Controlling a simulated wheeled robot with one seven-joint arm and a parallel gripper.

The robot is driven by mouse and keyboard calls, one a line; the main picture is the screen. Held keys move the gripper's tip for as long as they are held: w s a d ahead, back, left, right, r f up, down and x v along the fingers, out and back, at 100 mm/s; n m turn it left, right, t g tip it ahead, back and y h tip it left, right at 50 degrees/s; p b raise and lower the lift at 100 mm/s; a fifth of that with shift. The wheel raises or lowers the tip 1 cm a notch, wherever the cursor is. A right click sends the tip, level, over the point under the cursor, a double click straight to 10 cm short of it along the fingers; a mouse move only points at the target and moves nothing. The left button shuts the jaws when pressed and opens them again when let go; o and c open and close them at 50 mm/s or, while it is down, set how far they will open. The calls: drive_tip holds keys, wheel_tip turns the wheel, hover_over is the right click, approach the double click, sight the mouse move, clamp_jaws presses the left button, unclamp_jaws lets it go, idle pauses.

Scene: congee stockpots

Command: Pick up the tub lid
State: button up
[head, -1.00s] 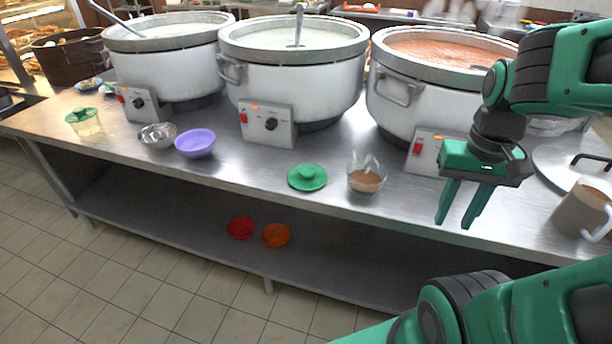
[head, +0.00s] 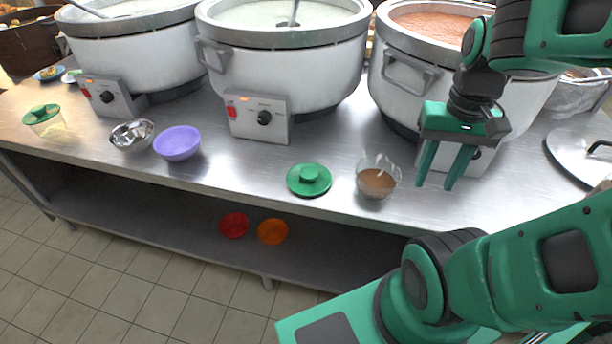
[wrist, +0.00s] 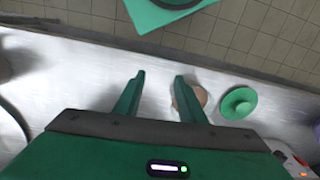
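A round green lid with a raised knob (head: 309,179) lies flat on the steel counter near its front edge, left of a glass bowl of brown food. It also shows in the wrist view (wrist: 238,103), right of the fingers. My gripper (head: 436,185) is open and empty, pointing down above the counter, to the right of the lid and the glass bowl. In the wrist view my gripper (wrist: 160,75) has its two fingers apart with nothing between them. A clear tub with a green top (head: 44,120) stands at the counter's far left.
The glass bowl (head: 377,180) stands between the lid and my gripper. A purple bowl (head: 177,143) and a metal bowl (head: 132,135) are farther left. Large pots (head: 285,62) line the back. Red (head: 234,225) and orange (head: 272,231) discs lie on the lower shelf.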

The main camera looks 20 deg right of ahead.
drive_tip(key=o, duration=0.5)
drive_tip(key=shift+s+r, duration=0.25)
drive_tip(key=shift+s, duration=0.05)
drive_tip(key=o, duration=1)
drive_tip(key=w+n, duration=0.2)
drive_tip(key=w+a+n, duration=0.1)
drive_tip(key=w, duration=0.1)
drive_tip(key=shift+r, duration=0.25)
drive_tip(key=shift+c, duration=0.2)
drive_tip(key=n, duration=1.5)
hover_over(309, 172)
wheel_tip(309, 172, down, 8)
drive_tip(key=shift+w, duration=0.1)
drive_tip(key=shift+f, duration=3.2)
